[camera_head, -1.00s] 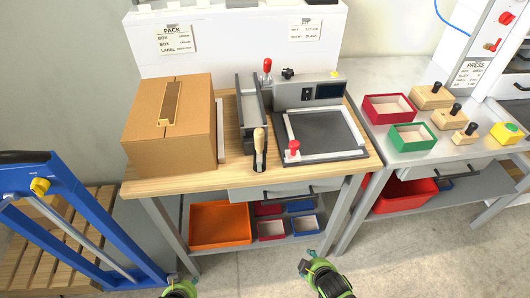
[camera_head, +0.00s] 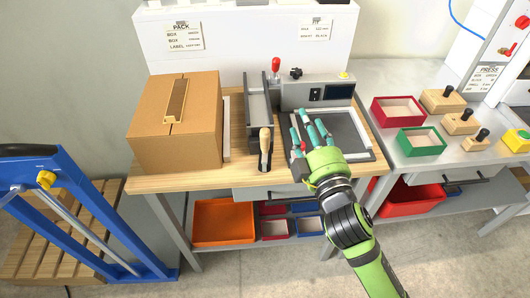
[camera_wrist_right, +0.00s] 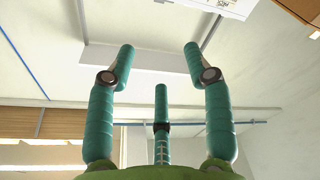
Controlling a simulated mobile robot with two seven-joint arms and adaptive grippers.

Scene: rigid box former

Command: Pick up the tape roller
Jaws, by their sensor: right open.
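What looks like the tape roller (camera_head: 265,145), with a pale wooden handle and a dark lower end, stands near the front edge of the wooden bench (camera_head: 190,183). My right gripper (camera_head: 308,124) is open and empty, to the right of the roller and apart from it, over the framed grey plate. Its spread green fingers also show in the right wrist view (camera_wrist_right: 159,62), with nothing between them; the roller is not seen there. The gripper hides part of the plate and the red knob at its front. My left gripper is out of the head view.
A cardboard box (camera_head: 172,140) stands left of the roller, and a grey upright holder (camera_head: 257,105) stands right behind it. A grey control unit (camera_head: 318,93) is at the back. Red (camera_head: 398,109) and green (camera_head: 416,141) trays are on the right table.

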